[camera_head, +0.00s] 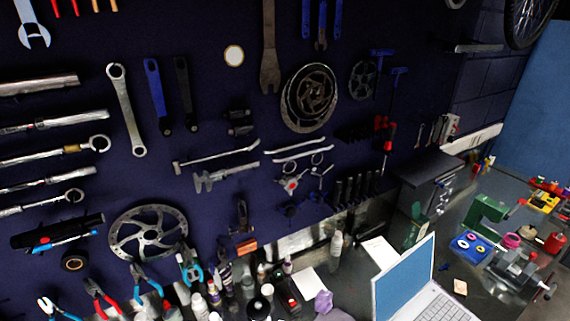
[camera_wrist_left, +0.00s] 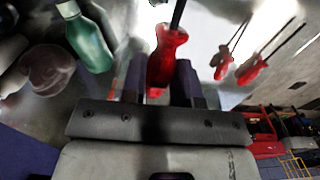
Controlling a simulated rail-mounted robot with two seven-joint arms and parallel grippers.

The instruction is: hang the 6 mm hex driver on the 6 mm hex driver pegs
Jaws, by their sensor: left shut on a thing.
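In the left wrist view my left gripper (camera_wrist_left: 163,80) is shut on the red handle of a driver (camera_wrist_left: 168,50), likely the 6 mm hex driver. Its dark shaft points away from the gripper, toward the top of the picture, and its tip is out of frame. No size marking can be read. In the head view neither gripper can be made out. Red-handled drivers (camera_head: 388,138) show on the dark tool wall, right of the brake disc. I cannot tell which wall pegs are the 6 mm hex driver pegs.
Two more red-handled drivers (camera_wrist_left: 252,71) and a green bottle (camera_wrist_left: 88,38) show in the wrist view. The dark tool wall (camera_head: 210,110) is crowded with wrenches, discs and pliers. Below it, bottles and a laptop (camera_head: 405,275) fill the bench.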

